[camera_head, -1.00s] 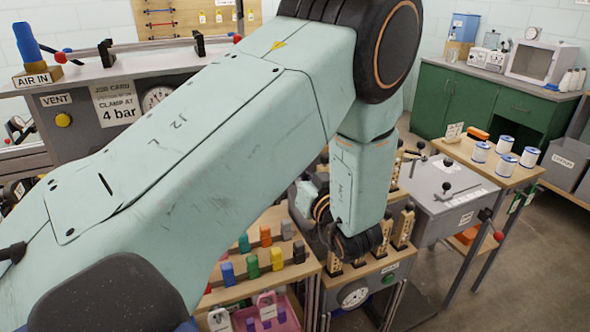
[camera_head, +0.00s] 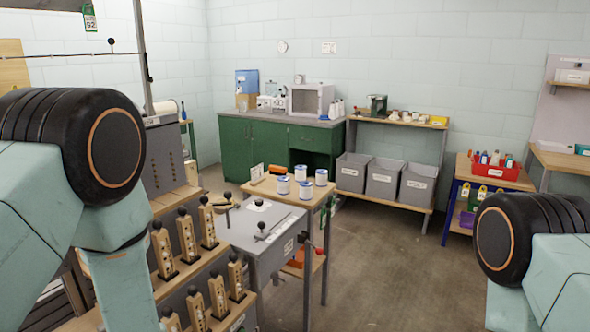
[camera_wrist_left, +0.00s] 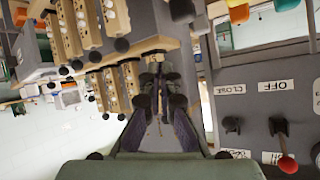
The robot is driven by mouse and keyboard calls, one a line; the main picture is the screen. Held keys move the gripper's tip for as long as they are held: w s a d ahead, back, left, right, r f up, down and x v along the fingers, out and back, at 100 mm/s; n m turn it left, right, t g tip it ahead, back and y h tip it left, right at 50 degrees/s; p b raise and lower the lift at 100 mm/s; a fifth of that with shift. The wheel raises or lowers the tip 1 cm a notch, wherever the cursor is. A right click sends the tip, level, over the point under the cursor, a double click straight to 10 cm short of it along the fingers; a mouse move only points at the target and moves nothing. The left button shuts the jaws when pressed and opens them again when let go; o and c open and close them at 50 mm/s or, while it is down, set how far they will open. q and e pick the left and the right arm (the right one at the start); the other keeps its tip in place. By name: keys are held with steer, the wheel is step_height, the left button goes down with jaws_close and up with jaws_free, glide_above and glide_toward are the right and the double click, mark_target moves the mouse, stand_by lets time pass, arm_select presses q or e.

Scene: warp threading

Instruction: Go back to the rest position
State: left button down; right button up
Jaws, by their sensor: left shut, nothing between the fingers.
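In the left wrist view my left gripper (camera_wrist_left: 160,95) is shut, its fingers together with nothing seen between them. It points toward a row of wooden blocks with black knobs (camera_wrist_left: 108,90) and a grey panel with switches (camera_wrist_left: 265,105). Whether it touches any of them I cannot tell. In the head view my left arm's joint and links fill the left edge, and the left gripper is out of sight. My right arm shows at the lower right edge, and its gripper is out of the picture.
Wooden racks with black-knobbed blocks (camera_head: 187,240) stand close beside my left arm. A grey machine table (camera_head: 250,232) and a wooden stand with white spools (camera_head: 303,187) lie beyond. Green cabinets (camera_head: 250,146) and grey bins (camera_head: 383,178) line the back. The floor (camera_head: 385,260) is clear in the middle.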

arm_select(q)
steer(key=s+d+f+m+g+h+b, duration=0.1)
steer(key=s+d+f+g+h, duration=0.1)
steer(key=s+f, duration=0.4)
steer(key=s+d+f+m+g+h+b, duration=0.2)
steer(key=s+d+f+g, duration=0.2)
steer(key=s, duration=1.1)
steer(key=s+d+f+m+g+h+b, duration=0.1)
steer(key=s+d+f+g+h, duration=0.2)
steer(key=s+f, duration=0.7)
steer(key=shift+s+d+m, duration=0.35)
steer(key=shift+s+m, duration=0.05)
arm_select(e)
step_height(320, 180, down, 5)
steer(key=shift+r, duration=0.15)
steer(key=shift+c, duration=0.7)
arm_select(q)
steer(key=shift+s+a, duration=0.1)
steer(key=shift+a, duration=0.05)
arm_select(e)
steer(key=shift+w+a, duration=0.1)
